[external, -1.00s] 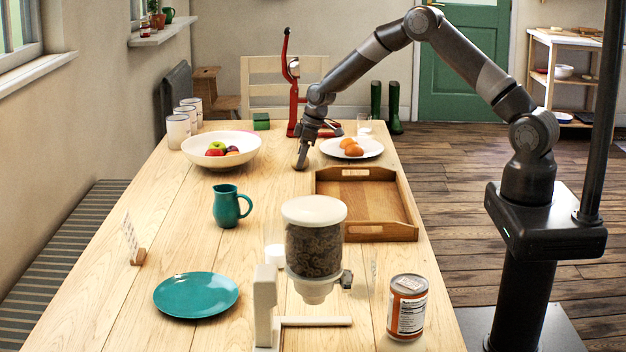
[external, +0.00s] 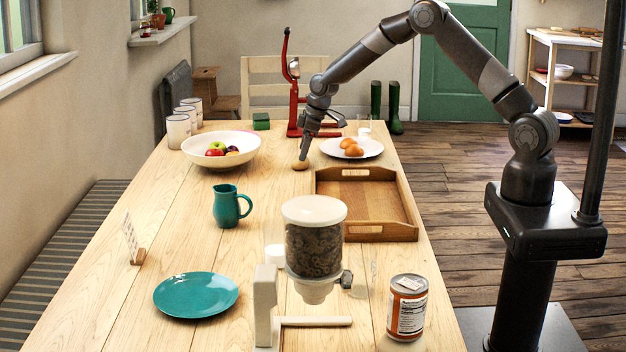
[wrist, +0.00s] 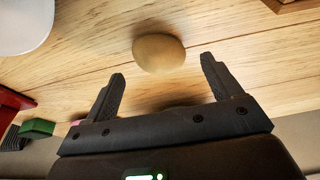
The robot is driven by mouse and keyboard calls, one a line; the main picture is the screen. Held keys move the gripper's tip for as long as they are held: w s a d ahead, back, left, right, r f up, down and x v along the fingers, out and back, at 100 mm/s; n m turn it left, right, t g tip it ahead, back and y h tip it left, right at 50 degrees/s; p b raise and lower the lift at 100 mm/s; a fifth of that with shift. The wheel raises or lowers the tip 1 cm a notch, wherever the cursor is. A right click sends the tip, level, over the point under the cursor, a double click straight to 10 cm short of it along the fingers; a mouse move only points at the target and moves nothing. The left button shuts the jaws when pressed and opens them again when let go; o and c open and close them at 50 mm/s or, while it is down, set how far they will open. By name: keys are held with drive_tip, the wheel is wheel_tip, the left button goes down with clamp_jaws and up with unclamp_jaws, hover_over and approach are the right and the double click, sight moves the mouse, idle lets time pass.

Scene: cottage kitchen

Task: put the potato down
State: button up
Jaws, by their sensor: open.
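The potato (external: 300,165) is a small tan oval lying on the wooden table (external: 180,247), between the fruit bowl and the wooden tray. In the wrist view the potato (wrist: 158,53) lies on the table boards beyond my fingertips, roughly centred between them. My gripper (external: 304,154) is just above the potato in the external view. In the wrist view my gripper (wrist: 161,68) has its two fingers spread wide with nothing between them.
A white bowl of fruit (external: 250,140) stands to the left. A wooden tray (external: 405,232) is close on the right. A white plate (external: 374,154) with orange-brown food and a red stand (external: 293,115) are behind. The table in front of the potato is clear.

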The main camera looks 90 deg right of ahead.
drive_tip(key=v, duration=0.9)
drive_tip(key=s+a+r, duration=0.5)
drive_tip(key=a+r, duration=0.4)
drive_tip(key=a, duration=0.2)
drive_tip(key=s+a+r, duration=0.5)
drive_tip(key=a+r, duration=0.4)
drive_tip(key=a, duration=0.1)
drive_tip(key=s+a+r+t, duration=0.1)
drive_tip(key=s+a, duration=0.6)
drive_tip(key=s, duration=0.5)
drive_tip(key=s+a+r+t, duration=0.1)
drive_tip(key=s+a, duration=0.7)
drive_tip(key=s, duration=0.4)
drive_tip(key=shift+r, duration=0.15)
